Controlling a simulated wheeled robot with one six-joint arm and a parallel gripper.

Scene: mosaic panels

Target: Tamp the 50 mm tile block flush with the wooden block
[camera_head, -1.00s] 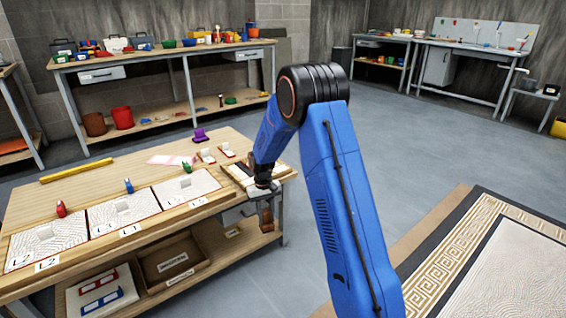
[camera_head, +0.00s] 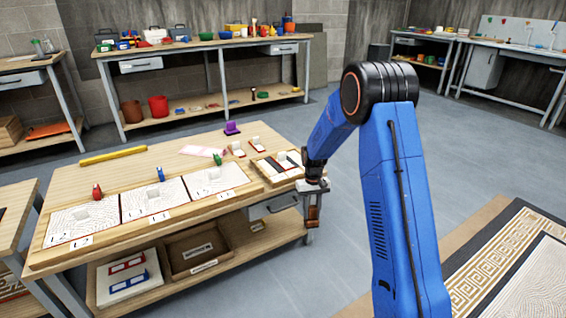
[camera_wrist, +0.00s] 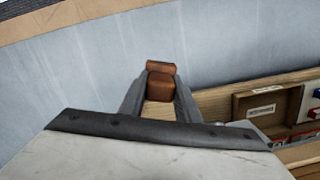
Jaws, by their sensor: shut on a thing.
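My gripper (camera_head: 313,188) is at the front right corner of the workbench, pointing down. It is shut on the brown wooden block (camera_head: 313,212), which hangs beside the bench end. In the wrist view the block (camera_wrist: 160,86) sits between the two fingers, with floor behind it. Three mosaic panels lie in a row on the bench, each with a pale raised tile block: left (camera_head: 82,214), middle (camera_head: 153,193) and right (camera_head: 213,174). I cannot tell which is the 50 mm one. My gripper is apart from all three.
A shallow wooden tray (camera_head: 263,172) with strips lies at the bench's right end, close to my gripper. Small red (camera_head: 97,191), blue (camera_head: 161,174) and green (camera_head: 217,159) items stand behind the panels. A yellow bar (camera_head: 113,155) lies at the back.

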